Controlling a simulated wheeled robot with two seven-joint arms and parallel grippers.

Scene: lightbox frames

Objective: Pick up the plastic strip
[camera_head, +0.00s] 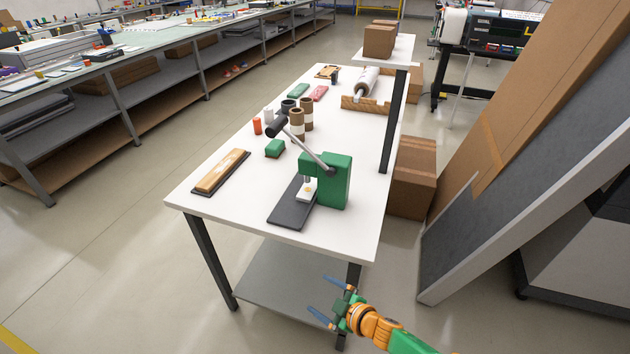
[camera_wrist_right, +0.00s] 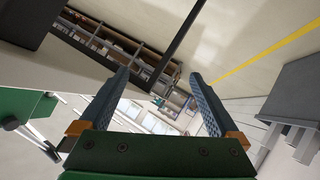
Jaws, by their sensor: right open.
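I cannot tell for certain which thing is the plastic strip. A long tan strip (camera_head: 222,170) lies on a dark flat holder at the left front of the white table. A small white piece with a yellow spot (camera_head: 307,190) sits under the green lever press (camera_head: 328,178), over its dark base plate. My right gripper (camera_head: 318,294) is open and empty, in front of the table's front edge and apart from all these things. It also shows in the right wrist view (camera_wrist_right: 158,74), with nothing between its fingers. My left gripper is not in view.
The white table (camera_head: 260,232) also bears a green block (camera_head: 275,148), brown-and-white rolls (camera_head: 297,124), an orange-red bottle (camera_head: 257,126) and a wooden rack (camera_head: 366,104). A dark post (camera_head: 393,120) rises at its right edge. A large leaning panel (camera_head: 500,210) stands to the right.

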